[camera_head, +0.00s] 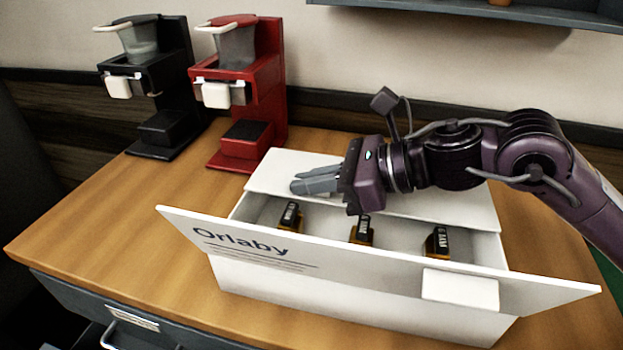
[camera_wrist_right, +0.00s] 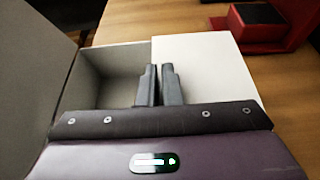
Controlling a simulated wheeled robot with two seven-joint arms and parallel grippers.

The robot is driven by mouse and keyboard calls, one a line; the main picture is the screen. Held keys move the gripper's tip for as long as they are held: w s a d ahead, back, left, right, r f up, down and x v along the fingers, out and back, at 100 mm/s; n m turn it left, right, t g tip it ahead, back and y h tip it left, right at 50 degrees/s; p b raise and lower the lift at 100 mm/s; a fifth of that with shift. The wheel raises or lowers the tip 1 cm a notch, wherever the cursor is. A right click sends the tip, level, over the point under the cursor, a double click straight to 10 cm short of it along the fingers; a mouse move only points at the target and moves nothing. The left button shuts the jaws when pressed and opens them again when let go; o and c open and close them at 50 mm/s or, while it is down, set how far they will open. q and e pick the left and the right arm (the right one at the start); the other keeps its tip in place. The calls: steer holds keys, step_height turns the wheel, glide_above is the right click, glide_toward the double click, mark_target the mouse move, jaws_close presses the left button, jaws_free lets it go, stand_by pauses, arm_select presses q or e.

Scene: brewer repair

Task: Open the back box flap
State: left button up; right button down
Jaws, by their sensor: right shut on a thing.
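The white box (camera_head: 355,308) stands on the wooden counter. Its front flap (camera_head: 300,262), marked "Orlaby", is folded out toward the head camera. The back box flap (camera_head: 285,161) lies roughly flat over the rear part of the box; it also shows in the right wrist view (camera_wrist_right: 212,62). My right gripper (camera_head: 298,184) reaches in from the right over the box. In the right wrist view its fingers (camera_wrist_right: 158,70) are close together at the flap's free edge and shut on it. The finger contact is partly hidden in the head view. My left gripper is not in view.
Three small black-and-yellow items, one of them here (camera_head: 361,229), stand inside the box. A black brewer (camera_head: 155,85) and a red brewer (camera_head: 245,90) stand behind it at the left. A shelf (camera_head: 480,12) hangs above. The counter's left part (camera_head: 110,225) is clear.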

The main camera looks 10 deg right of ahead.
steer(key=shift+r, duration=0.1)
